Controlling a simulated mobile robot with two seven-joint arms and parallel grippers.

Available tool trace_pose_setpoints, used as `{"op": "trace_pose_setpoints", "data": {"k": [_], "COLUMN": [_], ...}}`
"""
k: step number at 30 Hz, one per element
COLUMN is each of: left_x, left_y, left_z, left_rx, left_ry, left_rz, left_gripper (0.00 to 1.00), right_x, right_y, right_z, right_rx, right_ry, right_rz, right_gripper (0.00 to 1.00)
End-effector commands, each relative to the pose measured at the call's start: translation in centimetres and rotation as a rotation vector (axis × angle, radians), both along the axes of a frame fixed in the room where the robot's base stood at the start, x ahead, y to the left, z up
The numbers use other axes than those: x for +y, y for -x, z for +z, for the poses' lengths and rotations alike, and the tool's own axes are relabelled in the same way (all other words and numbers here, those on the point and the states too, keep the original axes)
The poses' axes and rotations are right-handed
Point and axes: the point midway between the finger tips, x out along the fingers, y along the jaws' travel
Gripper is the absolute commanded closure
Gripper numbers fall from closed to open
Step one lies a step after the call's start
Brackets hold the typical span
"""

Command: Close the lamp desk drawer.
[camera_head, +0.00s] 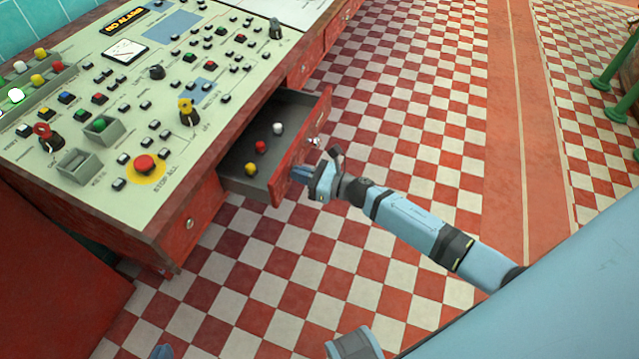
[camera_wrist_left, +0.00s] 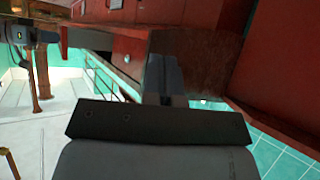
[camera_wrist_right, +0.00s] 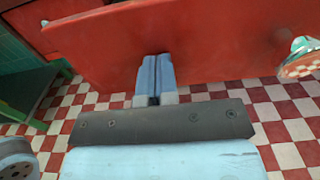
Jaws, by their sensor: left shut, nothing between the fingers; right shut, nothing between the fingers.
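The lamp desk drawer (camera_head: 298,152) stands pulled open from the desk, with a red front and a grey inside. A yellow, a red and a white lamp lie in it. My right gripper (camera_head: 300,174) is shut and empty, its fingertips at the outer face of the drawer front. In the right wrist view the shut fingers (camera_wrist_right: 155,68) point at the red front, left of the round metal knob (camera_wrist_right: 304,46); I cannot tell whether they touch it. My left gripper (camera_wrist_left: 163,75) is shut and empty, facing red panels; only its blue tip (camera_head: 162,352) shows in the head view.
The desk top (camera_head: 110,205) carries buttons, levers and a red stop button (camera_head: 145,164). A closed red drawer (camera_head: 190,222) is in front of the open one. The checkered floor (camera_head: 400,130) to the right is clear. Green legs (camera_head: 612,72) stand at the far right.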

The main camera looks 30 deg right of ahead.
Motion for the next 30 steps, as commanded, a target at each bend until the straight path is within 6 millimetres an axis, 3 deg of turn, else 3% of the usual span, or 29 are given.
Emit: {"op": "trace_pose_setpoints", "data": {"k": [6, 15, 21, 30], "left_x": [-0.3, -1.0, -1.2, -1.2], "left_y": [-0.2, -0.3, -0.4, -0.4], "left_z": [-0.7, -0.7, -0.3, -0.3], "left_rx": [-0.028, -0.059, -0.074, -0.076], "left_ry": [0.016, 0.051, 0.067, 0.069], "left_rz": [-0.008, -0.015, -0.018, -0.019], "left_gripper": [1.0, 1.0, 1.0, 1.0], "right_x": [3.9, 7.9, 9.3, 9.9], "right_y": [-4.6, -9.2, -10.9, -11.7], "right_z": [-0.3, -0.3, -0.2, 0.2], "right_rx": [-0.005, -0.003, -0.001, -0.002], "right_ry": [0.0, 0.002, 0.001, -0.001], "right_rz": [0.002, 0.001, 0.0, -0.001], "right_gripper": [1.0, 1.0, 1.0, 1.0]}}
